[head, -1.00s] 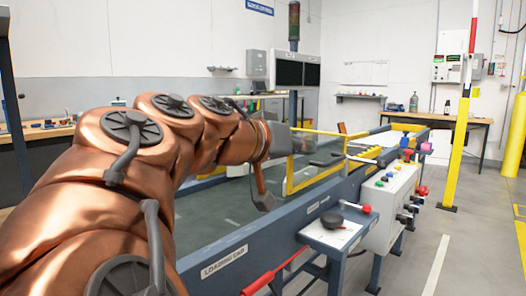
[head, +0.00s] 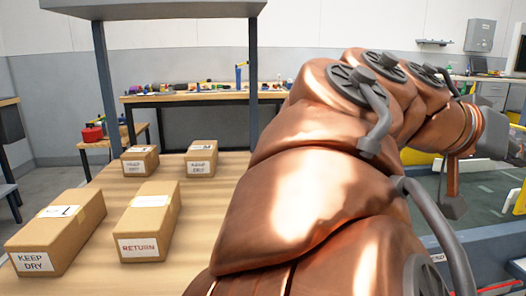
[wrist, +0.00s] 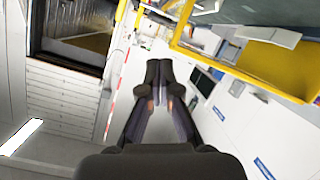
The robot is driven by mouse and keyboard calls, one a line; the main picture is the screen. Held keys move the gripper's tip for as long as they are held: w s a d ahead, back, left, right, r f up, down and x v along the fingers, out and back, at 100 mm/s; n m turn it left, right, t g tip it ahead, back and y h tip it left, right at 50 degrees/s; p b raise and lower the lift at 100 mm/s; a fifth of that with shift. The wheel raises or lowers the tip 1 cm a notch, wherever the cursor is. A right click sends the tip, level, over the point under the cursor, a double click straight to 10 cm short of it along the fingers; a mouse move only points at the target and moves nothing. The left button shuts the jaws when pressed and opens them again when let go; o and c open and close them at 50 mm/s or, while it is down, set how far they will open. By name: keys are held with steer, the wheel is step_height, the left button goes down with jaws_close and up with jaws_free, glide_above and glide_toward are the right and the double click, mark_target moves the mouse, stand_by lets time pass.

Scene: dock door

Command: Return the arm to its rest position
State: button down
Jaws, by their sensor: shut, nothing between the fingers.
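My copper-coloured arm (head: 310,170) fills the middle and right of the head view. It reaches away from the body to the right, at about the height of the loading bay rail. Its far end is near the right edge of that view, and the fingers cannot be made out there. In the wrist view my gripper (wrist: 159,76) shows two dark fingers with their tips together and nothing between them. It points into open air, and the room appears tilted behind it.
A wooden table (head: 92,232) at left holds a KEEP DRY box (head: 58,232), a RETURN box (head: 150,222) and two smaller boxes at its back. A grey post (head: 253,80) stands behind the arm. A workbench (head: 190,98) lines the wall. Yellow rails (wrist: 250,68) show in the wrist view.

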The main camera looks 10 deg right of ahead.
steer(key=s+a+n+y+p, duration=0.3)
steer(key=a+p, duration=0.3)
steer(key=p, duration=0.6)
steer(key=s+a+r+n+g+y+p, duration=0.1)
steer(key=s+a+n+y+p, duration=0.3)
steer(key=p, duration=0.9)
steer(key=s+a+n+g+y+p, duration=0.1)
steer(key=s+a+n+y+p, duration=0.3)
steer(key=a+y+p, duration=0.3)
steer(key=a+n+p, duration=0.1)
steer(key=a+p, duration=0.2)
steer(key=p, duration=0.3)
steer(key=shift+r+n, duration=0.3)
steer(key=shift+n, duration=0.1)
